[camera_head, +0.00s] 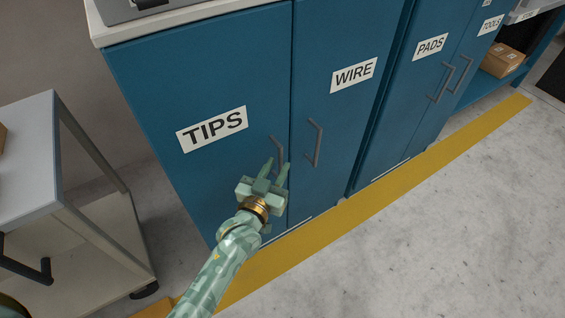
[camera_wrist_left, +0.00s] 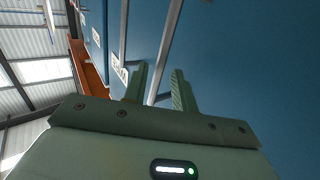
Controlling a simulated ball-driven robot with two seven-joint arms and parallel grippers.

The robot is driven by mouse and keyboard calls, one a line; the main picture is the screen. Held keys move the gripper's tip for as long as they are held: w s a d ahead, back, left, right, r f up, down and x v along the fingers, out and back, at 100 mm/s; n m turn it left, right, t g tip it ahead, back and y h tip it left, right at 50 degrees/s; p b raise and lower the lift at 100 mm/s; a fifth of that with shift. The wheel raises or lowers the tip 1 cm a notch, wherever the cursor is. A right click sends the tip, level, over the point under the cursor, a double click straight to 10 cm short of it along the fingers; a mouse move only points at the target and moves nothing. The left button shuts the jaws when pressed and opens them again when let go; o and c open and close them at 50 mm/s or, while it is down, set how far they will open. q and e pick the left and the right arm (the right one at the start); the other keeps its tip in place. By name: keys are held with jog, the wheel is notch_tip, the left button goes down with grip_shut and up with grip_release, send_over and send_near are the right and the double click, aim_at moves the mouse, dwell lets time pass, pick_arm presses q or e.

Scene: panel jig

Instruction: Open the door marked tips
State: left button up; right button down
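The blue door marked TIPS (camera_head: 160,90) is at the left of the cabinet in the head view and looks shut, flush with the WIRE door. Its label (camera_head: 212,129) is white with black letters. Its grey bar handle (camera_head: 277,152) is near the door's right edge. My left gripper (camera_head: 276,168) is at the lower part of this handle, its two fingers apart. In the left wrist view the fingers (camera_wrist_left: 156,85) are spread, with a grey bar (camera_wrist_left: 166,50) running between them; I cannot tell if either finger touches it. My right gripper is not in view.
The WIRE door (camera_head: 340,120), with its own handle (camera_head: 314,143), adjoins on the right, then the PADS door (camera_head: 412,90). A grey cart (camera_head: 30,155) stands close on the left. A yellow floor stripe (camera_head: 400,185) runs along the cabinet; the floor at right is clear.

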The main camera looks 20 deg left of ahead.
pick_arm(q)
jog(key=shift+w+d+b, duration=0.15)
jog(key=shift+w+b, duration=0.2)
jog(key=shift+w, duration=1.05)
grip_shut()
